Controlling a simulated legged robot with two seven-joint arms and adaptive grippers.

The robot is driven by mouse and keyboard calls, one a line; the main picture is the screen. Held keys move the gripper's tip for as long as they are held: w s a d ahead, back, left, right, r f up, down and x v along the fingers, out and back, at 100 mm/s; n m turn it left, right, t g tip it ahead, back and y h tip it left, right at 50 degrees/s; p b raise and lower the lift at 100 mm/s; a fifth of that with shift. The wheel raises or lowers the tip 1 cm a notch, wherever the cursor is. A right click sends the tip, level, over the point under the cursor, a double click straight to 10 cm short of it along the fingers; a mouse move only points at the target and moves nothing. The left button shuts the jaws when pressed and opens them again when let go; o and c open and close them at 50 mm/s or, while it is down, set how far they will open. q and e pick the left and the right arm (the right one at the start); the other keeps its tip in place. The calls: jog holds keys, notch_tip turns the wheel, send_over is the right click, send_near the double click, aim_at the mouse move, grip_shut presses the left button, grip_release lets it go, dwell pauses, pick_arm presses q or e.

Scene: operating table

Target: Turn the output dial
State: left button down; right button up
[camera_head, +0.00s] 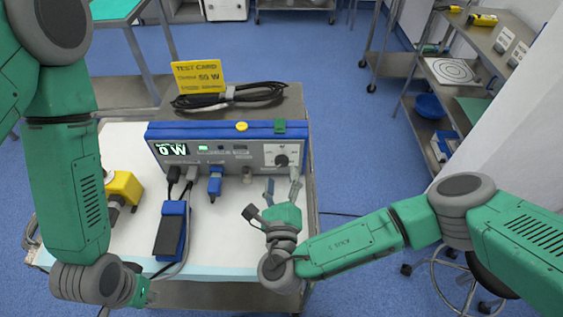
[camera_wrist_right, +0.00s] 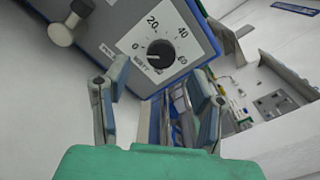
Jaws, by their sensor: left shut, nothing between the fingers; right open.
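The output dial (camera_head: 282,160) is a black knob on a white plate at the right of the blue-edged unit's front panel (camera_head: 225,156). The unit's display (camera_head: 173,150) reads 0 W. My right gripper (camera_head: 281,188) is open just in front of and below the dial. In the wrist view its fingers (camera_wrist_right: 158,92) stand apart on either side, not touching the knob. My left gripper (camera_head: 143,292) is shut and empty, low at the table's front left.
A foot pedal (camera_head: 171,232) and plugged cables lie left of the right gripper. A yellow device (camera_head: 124,187) is at the left. Shelves (camera_head: 450,72) stand at right.

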aim_at(282, 164)
jog(key=w, duration=0.4)
jog(key=shift+a, duration=0.1)
jog(key=shift+w, duration=0.55)
jog(key=c, duration=1.2)
